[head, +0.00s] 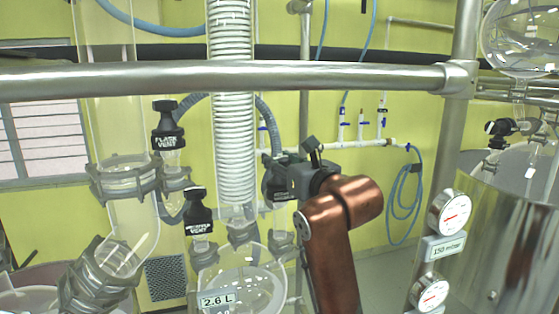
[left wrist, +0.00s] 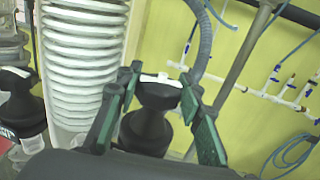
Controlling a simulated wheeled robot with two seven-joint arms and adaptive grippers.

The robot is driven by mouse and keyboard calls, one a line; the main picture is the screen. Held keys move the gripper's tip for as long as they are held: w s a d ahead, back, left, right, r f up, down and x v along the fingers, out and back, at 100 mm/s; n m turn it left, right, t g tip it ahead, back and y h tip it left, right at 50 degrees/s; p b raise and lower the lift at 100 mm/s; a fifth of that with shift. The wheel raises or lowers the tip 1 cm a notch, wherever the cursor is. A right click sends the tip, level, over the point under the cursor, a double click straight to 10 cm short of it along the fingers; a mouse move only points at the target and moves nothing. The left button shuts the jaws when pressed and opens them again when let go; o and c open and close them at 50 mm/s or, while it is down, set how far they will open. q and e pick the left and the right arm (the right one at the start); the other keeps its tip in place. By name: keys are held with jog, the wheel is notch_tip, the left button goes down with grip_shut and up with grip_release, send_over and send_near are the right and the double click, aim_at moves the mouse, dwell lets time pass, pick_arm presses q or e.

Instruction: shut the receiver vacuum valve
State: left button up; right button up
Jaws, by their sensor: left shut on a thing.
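My left gripper (head: 281,176) is at a dark valve just right of the white coiled condenser. In the left wrist view its green-padded fingers (left wrist: 158,84) are on both sides of a black valve knob (left wrist: 152,123) with a white mark across its top, and they are shut on it. I take this to be the receiver vacuum valve, but its label is mostly hidden behind the gripper in the head view. The black flask vent valve (head: 168,128) stands at upper left. The black receiver vent valve (head: 198,212) stands lower, left of the gripper. My right gripper is not in view.
The coiled condenser (head: 231,120) rises close to the left of the gripper. A horizontal metal rail (head: 220,77) crosses above. The receiver flask marked 2.6 L (head: 245,270) is below. Two gauges (head: 449,212) with a 150 mbar plate are at right. Blue hoses (head: 402,200) hang behind.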

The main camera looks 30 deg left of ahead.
pick_arm(q)
jog(key=shift+m+t+h, duration=0.3)
jog(key=shift+t, duration=0.1)
jog(key=m+t+h, duration=0.3)
jog(key=shift+t, duration=0.4)
jog(key=shift+m+t+h+b, duration=1)
jog(key=shift+m+t+h, duration=0.5)
jog(key=shift+m+h, duration=0.8)
jog(key=shift+h, duration=0.6)
jog(key=o, duration=1.2)
jog(key=shift+d, duration=0.1)
